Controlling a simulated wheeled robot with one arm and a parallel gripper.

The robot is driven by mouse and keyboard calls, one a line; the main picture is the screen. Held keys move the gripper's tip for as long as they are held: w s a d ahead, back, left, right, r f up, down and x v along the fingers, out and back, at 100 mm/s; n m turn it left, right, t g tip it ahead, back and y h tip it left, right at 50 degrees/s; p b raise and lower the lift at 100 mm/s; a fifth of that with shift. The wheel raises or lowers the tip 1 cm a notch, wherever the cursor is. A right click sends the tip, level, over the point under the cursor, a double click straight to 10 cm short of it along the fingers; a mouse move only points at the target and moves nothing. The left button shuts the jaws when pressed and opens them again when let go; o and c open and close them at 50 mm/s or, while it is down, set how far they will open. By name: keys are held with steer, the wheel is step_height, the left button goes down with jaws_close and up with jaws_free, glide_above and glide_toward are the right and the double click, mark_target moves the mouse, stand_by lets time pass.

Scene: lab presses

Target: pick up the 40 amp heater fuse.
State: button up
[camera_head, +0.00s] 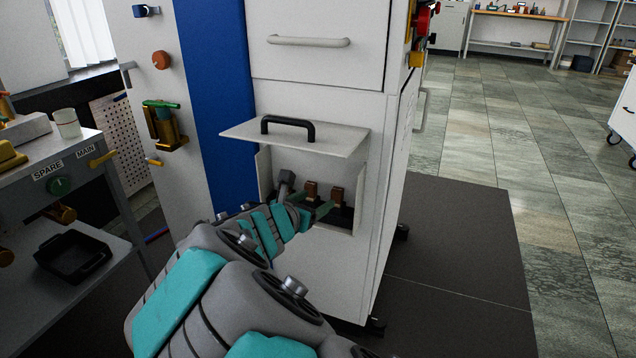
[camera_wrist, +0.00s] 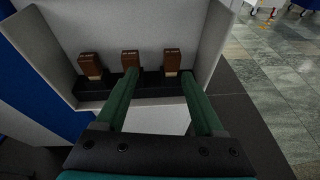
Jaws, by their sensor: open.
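Three brown fuses stand upright in a row in a black holder (camera_wrist: 150,88) inside the open compartment: a left fuse (camera_wrist: 90,65), a middle fuse (camera_wrist: 130,59) and a right fuse (camera_wrist: 172,62). Each has a small label, too small to read surely, so I cannot tell which is 40 amp. My gripper (camera_wrist: 158,75) is open and empty, its green fingers pointing at the holder. The right fuse shows between the fingertips; the left fingertip is just below the middle fuse. In the head view my gripper (camera_head: 314,211) is at the compartment mouth; two fuses show.
The compartment's white flap (camera_head: 300,138) with a black handle is raised above my arm. White side walls (camera_wrist: 210,45) flank the fuses. A shelf with a black tray (camera_head: 72,256) stands at left.

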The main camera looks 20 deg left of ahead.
mark_target(308, 201)
steer(key=w+a+f, duration=0.1)
steer(key=w, duration=0.1)
steer(key=w+a+f+n, duration=0.1)
steer(key=w, duration=0.2)
steer(key=w+a+n+y, duration=0.1)
steer(key=w, duration=0.1)
steer(key=shift+w+a+f, duration=0.15)
steer(key=shift+a+f, duration=0.2)
steer(key=shift+f, duration=0.05)
jaws_close()
stand_by(0.4)
